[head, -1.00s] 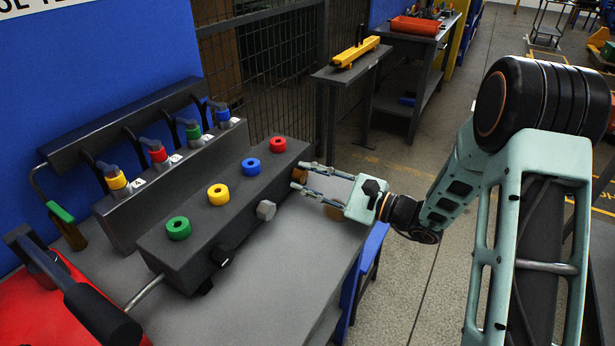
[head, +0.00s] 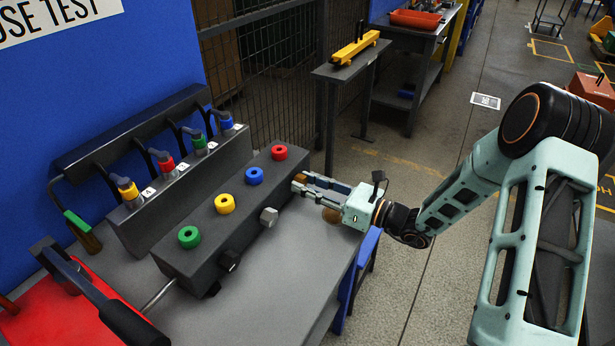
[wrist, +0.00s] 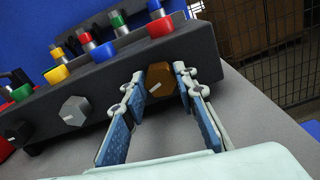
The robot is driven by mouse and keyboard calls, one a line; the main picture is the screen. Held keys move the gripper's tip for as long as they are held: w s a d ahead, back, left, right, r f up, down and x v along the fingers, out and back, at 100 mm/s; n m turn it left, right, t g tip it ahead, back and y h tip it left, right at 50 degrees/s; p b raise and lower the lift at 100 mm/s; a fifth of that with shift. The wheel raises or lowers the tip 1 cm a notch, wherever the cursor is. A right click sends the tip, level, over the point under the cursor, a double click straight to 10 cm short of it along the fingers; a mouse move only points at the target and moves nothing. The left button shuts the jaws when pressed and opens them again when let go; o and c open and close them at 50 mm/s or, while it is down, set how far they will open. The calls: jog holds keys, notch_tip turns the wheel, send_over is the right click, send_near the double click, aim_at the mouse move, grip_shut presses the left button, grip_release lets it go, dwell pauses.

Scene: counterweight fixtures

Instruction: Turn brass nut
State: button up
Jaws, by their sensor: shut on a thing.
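The brass hex nut (wrist: 160,80) sits on the front face of the dark grey block (head: 208,238), at its right end, with a light mark on its face. My gripper (wrist: 165,84) is shut on the nut, one blue-padded finger on each side of it. In the head view my gripper (head: 299,184) reaches the block from the right, and the fingers hide most of the nut.
Along the block's front are a grey hex nut (head: 269,217) and a black one (head: 229,261). Green, yellow, blue and red rings (head: 280,153) stand on top. Behind is a rack with coloured levers (head: 128,190). The grey table (head: 290,270) in front is mostly clear.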

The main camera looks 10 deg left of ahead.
jog(key=m+p, duration=0.2)
jog(key=m, duration=0.1)
jog(key=shift+m, duration=0.3)
jog(key=shift+f+p, duration=0.1)
jog(key=shift+p, duration=0.2)
jog(key=o, duration=1.2)
jog(key=shift+c, duration=0.2)
jog(key=shift+d, duration=0.1)
jog(key=v, duration=1.1)
jog(key=shift+s+d, duration=0.15)
jog(key=shift+d, duration=0.3)
